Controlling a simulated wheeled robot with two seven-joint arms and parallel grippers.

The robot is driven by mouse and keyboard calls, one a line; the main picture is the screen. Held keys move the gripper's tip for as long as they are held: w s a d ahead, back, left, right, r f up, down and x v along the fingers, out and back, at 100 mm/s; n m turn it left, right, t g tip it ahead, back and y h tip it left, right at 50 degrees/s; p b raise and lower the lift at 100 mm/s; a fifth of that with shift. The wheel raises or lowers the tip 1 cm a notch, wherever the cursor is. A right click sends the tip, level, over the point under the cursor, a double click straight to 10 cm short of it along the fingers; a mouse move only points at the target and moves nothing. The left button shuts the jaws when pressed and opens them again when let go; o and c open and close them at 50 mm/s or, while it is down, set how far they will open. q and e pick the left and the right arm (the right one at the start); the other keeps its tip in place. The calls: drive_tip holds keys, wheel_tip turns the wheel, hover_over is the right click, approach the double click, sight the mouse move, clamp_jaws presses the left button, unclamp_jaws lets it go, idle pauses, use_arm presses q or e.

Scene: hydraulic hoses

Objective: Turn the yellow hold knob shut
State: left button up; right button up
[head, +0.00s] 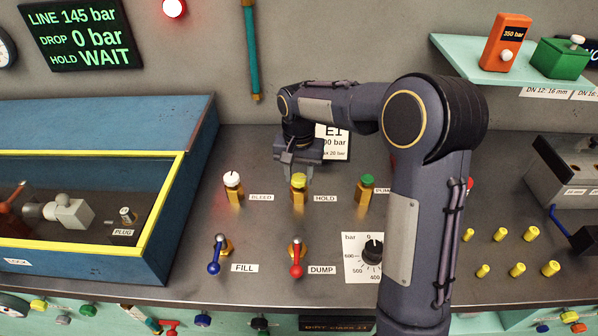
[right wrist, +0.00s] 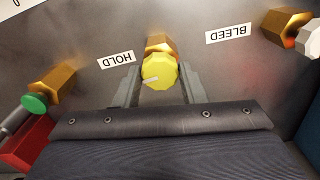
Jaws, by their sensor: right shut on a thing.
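The yellow hold knob (head: 299,181) sits on a brass valve body beside the HOLD label (head: 325,198). My right gripper (head: 298,172) comes down on it from above and behind. In the right wrist view the yellow knob (right wrist: 159,72) is between the two grey fingers of my right gripper (right wrist: 157,88), which is shut on it. A pale mark shows on the knob's face. A dark display (head: 82,35) reads LINE 145 bar, DROP 0 bar, HOLD WAIT. My left gripper is not in view.
The white BLEED knob (head: 232,180) stands left and the green-topped valve (head: 367,181) right. The blue FILL lever (head: 215,267) and red DUMP lever (head: 297,268) are in front. A yellow-edged blue case (head: 180,190) stands left.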

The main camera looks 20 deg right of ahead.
sight(299, 177)
drive_tip(key=shift+r+m, duration=0.1)
drive_tip(key=shift+m, duration=0.4)
drive_tip(key=o, duration=1)
wheel_tip(299, 177, up, 7)
drive_tip(key=shift+r, duration=0.35)
